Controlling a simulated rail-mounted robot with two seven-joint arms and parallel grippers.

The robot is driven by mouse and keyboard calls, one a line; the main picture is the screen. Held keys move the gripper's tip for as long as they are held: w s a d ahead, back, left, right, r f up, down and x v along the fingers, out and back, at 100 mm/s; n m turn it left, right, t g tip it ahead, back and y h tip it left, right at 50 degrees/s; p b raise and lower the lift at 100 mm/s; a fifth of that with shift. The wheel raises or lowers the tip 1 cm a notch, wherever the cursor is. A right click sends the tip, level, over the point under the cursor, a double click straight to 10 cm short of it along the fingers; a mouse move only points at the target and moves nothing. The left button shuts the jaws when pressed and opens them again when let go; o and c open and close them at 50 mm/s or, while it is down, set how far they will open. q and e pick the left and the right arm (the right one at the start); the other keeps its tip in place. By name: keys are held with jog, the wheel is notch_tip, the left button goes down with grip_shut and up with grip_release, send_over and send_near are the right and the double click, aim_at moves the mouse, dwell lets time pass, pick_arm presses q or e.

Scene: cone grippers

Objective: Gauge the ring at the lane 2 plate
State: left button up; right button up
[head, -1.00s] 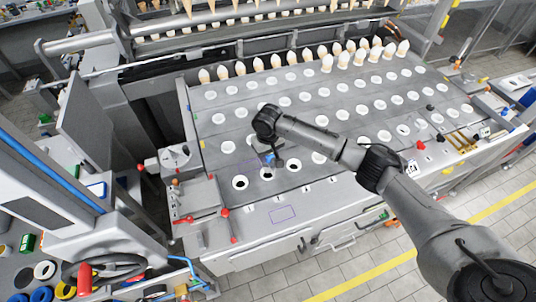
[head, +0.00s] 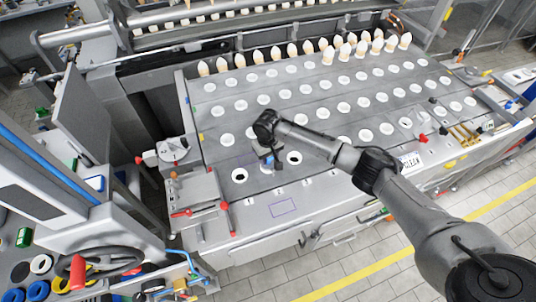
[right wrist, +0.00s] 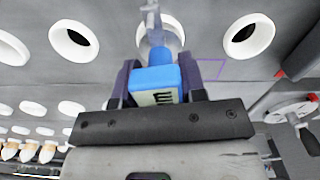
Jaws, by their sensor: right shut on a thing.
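My right gripper (head: 268,160) is over the front part of the plate bed, between two white rings. In the right wrist view its two dark fingers (right wrist: 160,82) are shut on a blue-handled gauge (right wrist: 155,80). My left gripper is not in view.
Neighbouring front rings with dark holes (head: 239,176) (head: 294,158) lie on both sides. Pale cones (head: 321,45) stand in the back rows. Red-handled levers (head: 225,205) are at the left front. A purple outlined rectangle (head: 284,207) marks clear front surface.

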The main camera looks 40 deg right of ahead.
dwell(0.3)
jog(key=o, duration=1.2)
notch_tip(320, 180, up, 12)
jog(key=shift+w+r, duration=0.1)
jog(key=shift+r, duration=0.15)
jog(key=shift+r+p, duration=0.3)
jog(key=shift+r, duration=0.4)
